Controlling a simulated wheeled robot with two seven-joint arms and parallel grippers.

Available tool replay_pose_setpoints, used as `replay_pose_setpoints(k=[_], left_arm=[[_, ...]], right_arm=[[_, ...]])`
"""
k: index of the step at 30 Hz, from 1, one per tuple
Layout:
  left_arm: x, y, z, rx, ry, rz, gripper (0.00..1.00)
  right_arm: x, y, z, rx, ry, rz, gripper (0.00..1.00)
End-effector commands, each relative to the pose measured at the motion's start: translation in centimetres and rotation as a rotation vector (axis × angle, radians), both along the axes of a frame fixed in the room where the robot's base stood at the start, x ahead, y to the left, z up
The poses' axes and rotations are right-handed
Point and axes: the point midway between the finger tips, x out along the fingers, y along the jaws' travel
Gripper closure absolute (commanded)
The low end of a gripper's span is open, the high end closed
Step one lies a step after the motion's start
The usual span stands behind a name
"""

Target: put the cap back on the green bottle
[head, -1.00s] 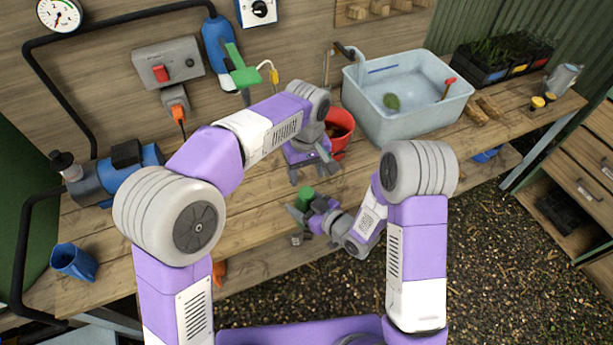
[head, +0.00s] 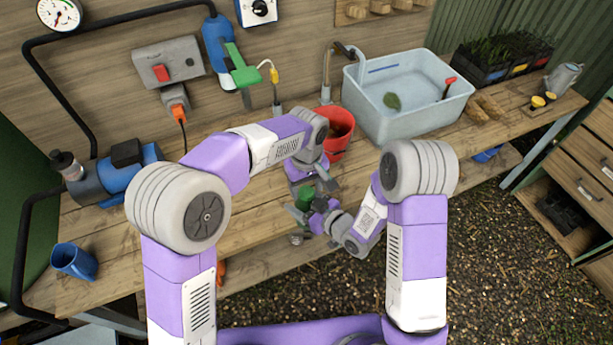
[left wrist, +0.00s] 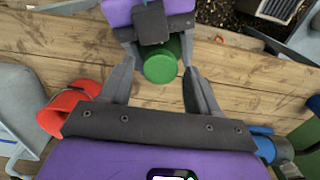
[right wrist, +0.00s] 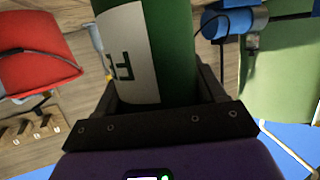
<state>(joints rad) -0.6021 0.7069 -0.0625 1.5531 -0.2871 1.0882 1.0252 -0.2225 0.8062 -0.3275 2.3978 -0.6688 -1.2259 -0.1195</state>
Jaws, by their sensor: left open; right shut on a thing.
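The green bottle (head: 304,198) is upright at the front of the bench, in my right gripper (head: 314,217). In the right wrist view the bottle (right wrist: 175,45), with a white label, stands between the shut fingers. My left gripper (head: 313,181) is open just above the bottle. In the left wrist view a round green top (left wrist: 162,67) shows between the open fingers of my left gripper (left wrist: 160,72), with a gap beside it. I cannot tell whether this top is the cap or the bottle itself. No separate cap is visible.
A red bucket (head: 337,146) stands behind my left gripper. A pale blue basin (head: 412,115) of water is to its right. A blue pump (head: 125,178) and a blue mug (head: 74,261) are at the left. The bench's front middle is mostly clear.

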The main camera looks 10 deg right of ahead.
Motion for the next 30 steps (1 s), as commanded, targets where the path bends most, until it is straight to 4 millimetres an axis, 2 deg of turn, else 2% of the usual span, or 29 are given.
replay_pose_setpoints(k=[3,12,23,24,28,30], left_arm=[[-0.03,0.04,-0.72,0.001,0.001,0.0,0.39],[-0.02,0.02,-0.85,0.0,0.0,0.0,0.39],[-0.02,0.01,-0.82,0.0,0.0,0.0,0.94],[-0.02,0.01,-0.82,0.0,0.0,0.0,0.57],[-0.02,0.01,-0.81,0.0,0.0,0.0,0.37],[-0.02,0.01,-0.81,0.0,0.0,0.0,0.34]], right_arm=[[0.02,0.02,0.06,0.001,-0.002,0.0,1.0],[0.02,0.02,0.06,0.001,-0.002,0.0,1.0],[0.02,0.02,0.06,0.001,-0.002,0.0,1.0],[0.02,0.02,0.06,0.001,-0.002,0.0,1.0],[0.02,0.02,0.06,0.001,-0.002,0.0,1.0],[0.02,0.02,0.06,0.001,-0.002,0.0,1.0]])
